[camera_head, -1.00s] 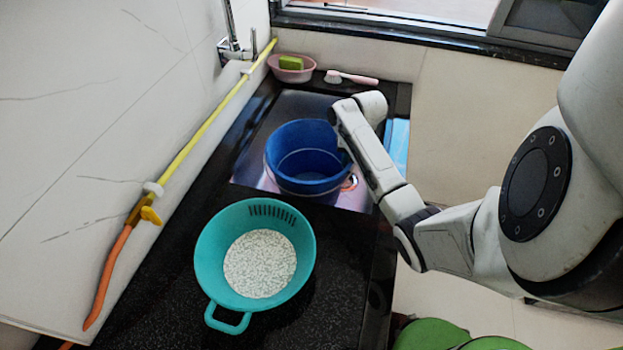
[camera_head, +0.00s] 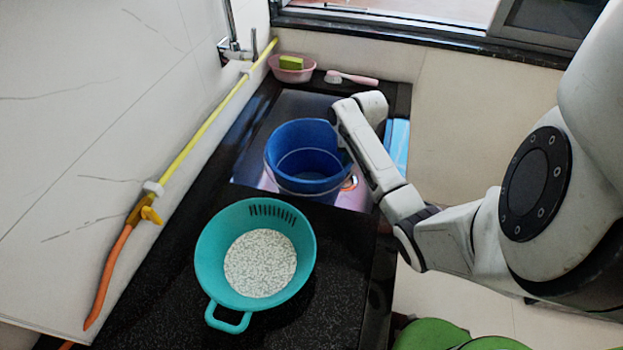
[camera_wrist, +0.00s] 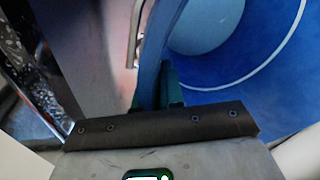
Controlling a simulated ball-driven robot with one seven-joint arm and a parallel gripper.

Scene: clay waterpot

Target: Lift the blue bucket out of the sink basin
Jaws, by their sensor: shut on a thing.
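The blue bucket (camera_head: 305,160) stands in the sink basin (camera_head: 256,165) at the middle of the head view, with its mouth facing up. In the wrist view the inside of the bucket (camera_wrist: 245,70) fills the right half, and a pale curved line, perhaps its handle, crosses it. My gripper (camera_wrist: 158,85) is shut on the bucket's rim, with the wall between its fingers. In the head view my arm reaches the bucket from the right and the fingers are mostly hidden behind the wrist. Whether the bucket's base touches the basin floor cannot be told.
A teal colander (camera_head: 211,265) with white grains stands on the black counter in front of the sink. A pink bowl (camera_head: 283,70) with a green sponge (camera_head: 291,62) and a brush (camera_head: 352,78) lie behind. A yellow hose (camera_head: 205,125) runs along the left wall.

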